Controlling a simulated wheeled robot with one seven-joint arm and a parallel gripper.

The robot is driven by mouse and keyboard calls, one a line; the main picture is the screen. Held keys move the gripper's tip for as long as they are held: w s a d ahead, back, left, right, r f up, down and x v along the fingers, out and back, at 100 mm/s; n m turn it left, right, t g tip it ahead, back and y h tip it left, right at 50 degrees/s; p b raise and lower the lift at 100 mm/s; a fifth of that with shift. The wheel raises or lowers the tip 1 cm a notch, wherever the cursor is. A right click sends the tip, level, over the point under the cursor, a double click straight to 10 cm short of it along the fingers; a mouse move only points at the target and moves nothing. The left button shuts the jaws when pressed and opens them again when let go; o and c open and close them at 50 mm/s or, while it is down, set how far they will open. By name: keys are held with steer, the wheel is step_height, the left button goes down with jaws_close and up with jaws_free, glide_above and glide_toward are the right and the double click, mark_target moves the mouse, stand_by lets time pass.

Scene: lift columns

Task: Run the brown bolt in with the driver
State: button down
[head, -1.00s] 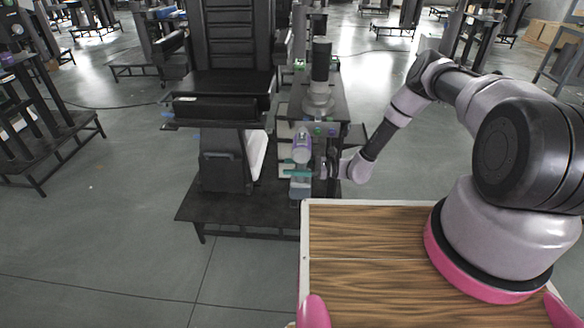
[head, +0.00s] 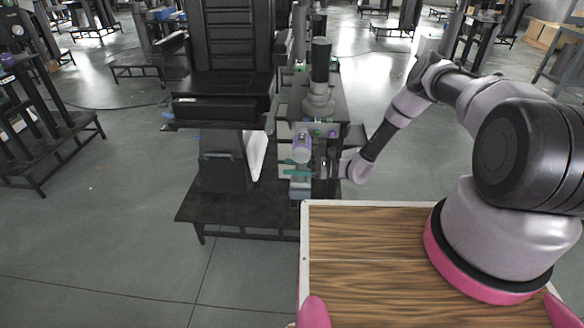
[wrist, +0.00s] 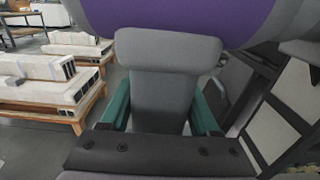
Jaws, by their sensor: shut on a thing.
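The driver (head: 302,148), with a purple and grey body, is at the front of the workstation in the head view. In the wrist view its purple body (wrist: 190,18) fills the top, and a grey part hangs down between the teal fingers. My gripper (head: 299,173) is shut on the driver, one teal finger on each side of the grey part; it also shows in the wrist view (wrist: 162,120). I cannot make out the brown bolt in either view. The driver's tip is hidden too.
A black lift column with a seat-like bench (head: 222,108) stands just left of the driver on a dark low platform (head: 232,210). A narrow dark stand (head: 340,100) with a grey and black cylinder is behind the gripper. Open grey floor lies to the left.

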steer(key=shift+s+a, duration=0.1)
steer(key=shift+s, duration=2.5)
